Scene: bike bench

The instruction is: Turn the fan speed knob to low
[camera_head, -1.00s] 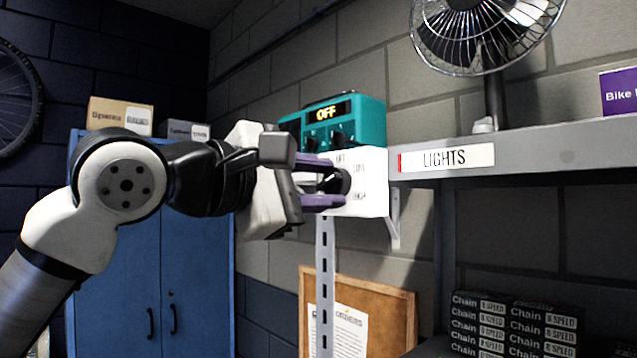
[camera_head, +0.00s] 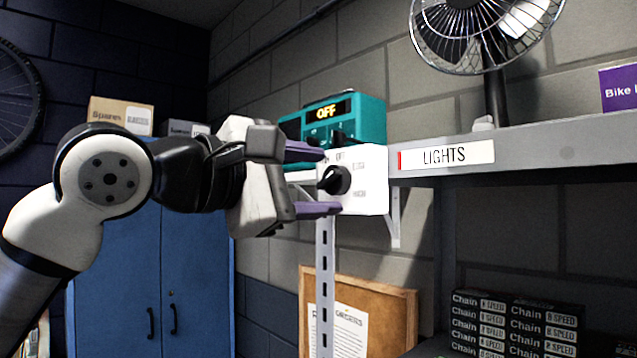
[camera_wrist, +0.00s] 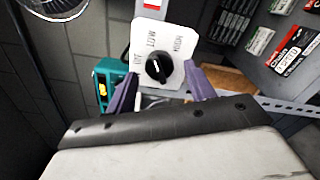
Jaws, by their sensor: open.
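The black fan speed knob (camera_head: 338,180) sits on a white panel (camera_head: 372,192) on the shelf's left end. Labels for off, low and high are printed around it. In the wrist view the knob (camera_wrist: 158,68) carries a small white mark on the side facing the labels; I cannot tell exactly which label it lines up with. My gripper (camera_head: 322,181) is open, its purple fingers above and below the knob in the head view and apart from it. In the wrist view its fingertips (camera_wrist: 161,77) lie to either side, and nothing is held.
A teal box (camera_head: 371,122) with a display reading OFF stands just behind the panel. A fan (camera_head: 490,60) stands on the shelf (camera_head: 570,150), labelled LIGHTS. A blue cabinet (camera_head: 195,270) and a corkboard (camera_head: 395,310) are below.

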